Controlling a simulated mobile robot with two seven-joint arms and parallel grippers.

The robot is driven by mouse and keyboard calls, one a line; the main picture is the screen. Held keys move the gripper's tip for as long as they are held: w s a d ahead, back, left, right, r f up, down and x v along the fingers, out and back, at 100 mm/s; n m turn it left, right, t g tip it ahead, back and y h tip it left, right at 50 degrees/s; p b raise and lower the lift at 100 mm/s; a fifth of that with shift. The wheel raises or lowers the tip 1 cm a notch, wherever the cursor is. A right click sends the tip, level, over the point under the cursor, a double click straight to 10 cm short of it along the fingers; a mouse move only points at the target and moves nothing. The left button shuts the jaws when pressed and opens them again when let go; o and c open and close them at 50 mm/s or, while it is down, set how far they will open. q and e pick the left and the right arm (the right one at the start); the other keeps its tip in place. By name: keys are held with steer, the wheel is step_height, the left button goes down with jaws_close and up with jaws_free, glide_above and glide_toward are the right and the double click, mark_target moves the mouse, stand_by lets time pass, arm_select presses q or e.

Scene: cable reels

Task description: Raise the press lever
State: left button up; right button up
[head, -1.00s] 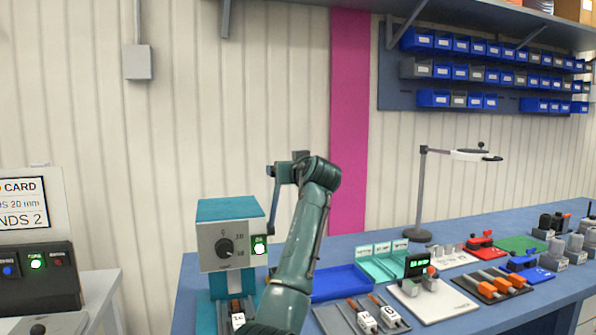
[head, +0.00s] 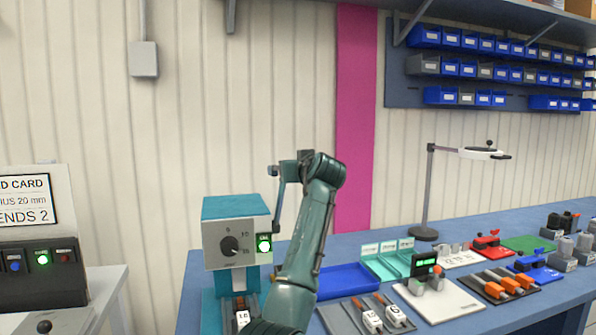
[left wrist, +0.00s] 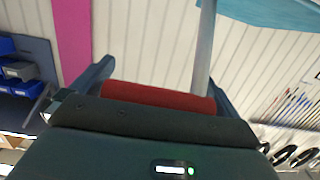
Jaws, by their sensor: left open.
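The press (head: 237,207) has a teal top, a grey face with a dial and a lit green display, and stands at the left end of the blue bench. Its lever (head: 278,210) is a grey rod rising steeply beside the press's right side. My left gripper (head: 287,168) is open at the lever's upper end. In the left wrist view, a dark red bar (left wrist: 158,96), seemingly the lever's grip, lies between the spread fingers, and the grey rod (left wrist: 203,50) meets it. I cannot tell whether the fingers touch the bar. My right gripper is not in view.
A blue tray (head: 345,281) and teal bins (head: 386,263) lie right of my arm. Several fixtures and a ring lamp (head: 428,190) stand farther right. A control panel (head: 38,262) with buttons is at the far left. The wall behind the press is clear.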

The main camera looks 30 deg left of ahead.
arm_select(q)
steer(key=b+v, duration=0.3)
steer(key=v, duration=1)
steer(key=shift+b, duration=0.35)
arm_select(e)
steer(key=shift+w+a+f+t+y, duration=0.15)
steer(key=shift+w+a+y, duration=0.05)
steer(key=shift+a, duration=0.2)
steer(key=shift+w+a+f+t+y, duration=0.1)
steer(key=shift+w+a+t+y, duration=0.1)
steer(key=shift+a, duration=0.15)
arm_select(q)
steer(key=shift+f, duration=0.1)
